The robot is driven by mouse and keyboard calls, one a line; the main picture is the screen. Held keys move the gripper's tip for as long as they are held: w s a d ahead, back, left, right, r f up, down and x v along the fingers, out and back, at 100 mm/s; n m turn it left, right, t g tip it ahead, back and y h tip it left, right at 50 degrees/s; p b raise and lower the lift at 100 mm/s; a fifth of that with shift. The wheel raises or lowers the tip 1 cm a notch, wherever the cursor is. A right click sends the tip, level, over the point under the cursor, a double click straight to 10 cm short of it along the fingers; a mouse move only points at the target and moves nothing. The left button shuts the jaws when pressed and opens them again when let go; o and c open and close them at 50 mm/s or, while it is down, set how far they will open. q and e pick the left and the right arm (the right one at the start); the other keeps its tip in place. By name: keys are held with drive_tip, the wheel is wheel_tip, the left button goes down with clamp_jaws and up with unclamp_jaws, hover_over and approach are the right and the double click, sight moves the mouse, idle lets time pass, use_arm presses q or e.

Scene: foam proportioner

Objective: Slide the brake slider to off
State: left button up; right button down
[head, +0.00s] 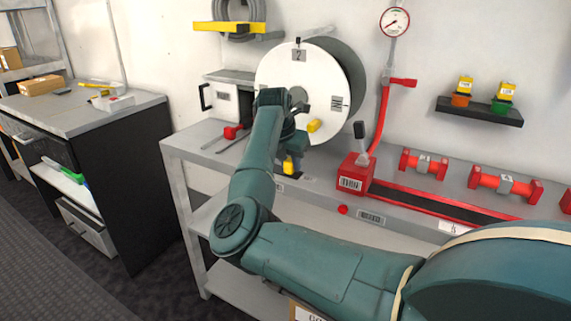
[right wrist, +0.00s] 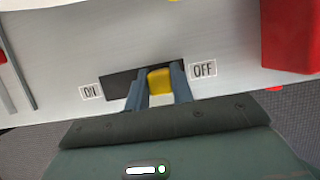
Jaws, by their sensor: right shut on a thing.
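The brake slider is a yellow knob (right wrist: 161,79) in a dark slot (right wrist: 120,87) on the grey bench front. The slot has an ON label (right wrist: 91,92) at its left end and an OFF label (right wrist: 204,69) at its right end in the right wrist view. The knob sits right of the slot's middle, towards OFF; bare slot shows on its ON side. My right gripper (right wrist: 160,88) is shut on the knob, one finger on each side. In the head view, the slider shows as a yellow bit (head: 288,166) below my right wrist. My left gripper is not in view.
A white hose reel (head: 277,68) with a yellow crank handle (head: 313,126) stands behind my right arm. A red lever base (head: 355,175) stands to the right on the bench, with red pipe fittings (head: 424,165) beyond. A black-sided cabinet (head: 120,170) is at left.

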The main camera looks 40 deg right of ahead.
drive_tip(key=shift+s+d+f, duration=0.1)
drive_tip(key=shift+s, duration=0.1)
drive_tip(key=c, duration=1.2)
unclamp_jaws()
drive_tip(key=shift+d, duration=0.1)
drive_tip(key=shift+a+r, duration=0.2)
drive_tip(key=shift+r, duration=0.2)
drive_tip(key=v, duration=1.2)
drive_tip(key=shift+r, duration=0.25)
drive_tip(key=shift+s+f, duration=0.1)
drive_tip(key=shift+s, duration=0.05)
